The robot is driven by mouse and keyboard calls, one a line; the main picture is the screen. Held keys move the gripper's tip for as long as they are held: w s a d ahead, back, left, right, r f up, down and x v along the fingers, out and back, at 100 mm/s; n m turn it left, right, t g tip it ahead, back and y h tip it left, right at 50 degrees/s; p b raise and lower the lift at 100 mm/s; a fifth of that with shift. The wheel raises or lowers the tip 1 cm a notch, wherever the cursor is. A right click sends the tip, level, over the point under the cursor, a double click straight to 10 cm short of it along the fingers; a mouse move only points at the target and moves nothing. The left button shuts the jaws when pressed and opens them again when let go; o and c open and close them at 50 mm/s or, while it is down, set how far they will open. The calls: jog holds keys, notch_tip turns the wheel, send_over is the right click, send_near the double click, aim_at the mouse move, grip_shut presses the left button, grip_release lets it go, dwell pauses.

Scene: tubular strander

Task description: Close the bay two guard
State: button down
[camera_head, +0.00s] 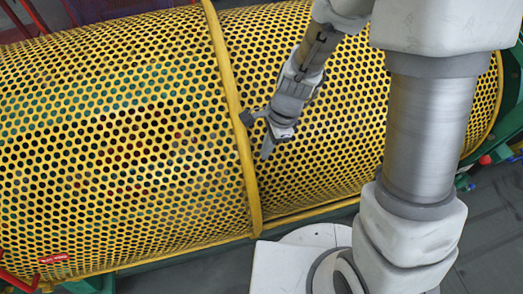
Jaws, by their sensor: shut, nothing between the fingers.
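A curved yellow perforated guard (110,140) fills the left half of the head view. A second yellow perforated guard (345,130) lies to its right, beyond a raised yellow rib (234,110). I cannot tell which of them is the bay two guard. Both look down over the machine, with dark red and green parts faintly visible through the holes of the left one. My gripper (266,150) is shut and empty, in front of the right guard just right of the rib. I cannot tell whether it touches the guard. My arm hides part of the right guard.
A small red label (54,258) sits on the left guard's lower edge. Red tubing (18,280) is at the lower left corner. Green machine framing (509,85) stands at the right edge. Grey floor (495,225) is open at the lower right.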

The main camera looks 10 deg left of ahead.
jog(key=d+v, duration=0.1)
jog(key=v, duration=0.9)
jog(key=shift+w+d, duration=0.4)
jog(key=shift+d, duration=0.05)
jog(key=s+d+r+n+t+h+b, duration=0.2)
jog(key=s+d+r+n+t, duration=0.4)
jog(key=s+d+r+n, duration=0.3)
jog(key=d+r+n, duration=0.4)
jog(key=d+r, duration=0.1)
jog(key=shift+d+t+h, duration=0.25)
jog(key=shift+t+h, duration=0.05)
jog(key=shift+s+a+r+n, duration=0.1)
jog(key=shift+a+n, duration=0.1)
jog(key=shift+n, duration=0.1)
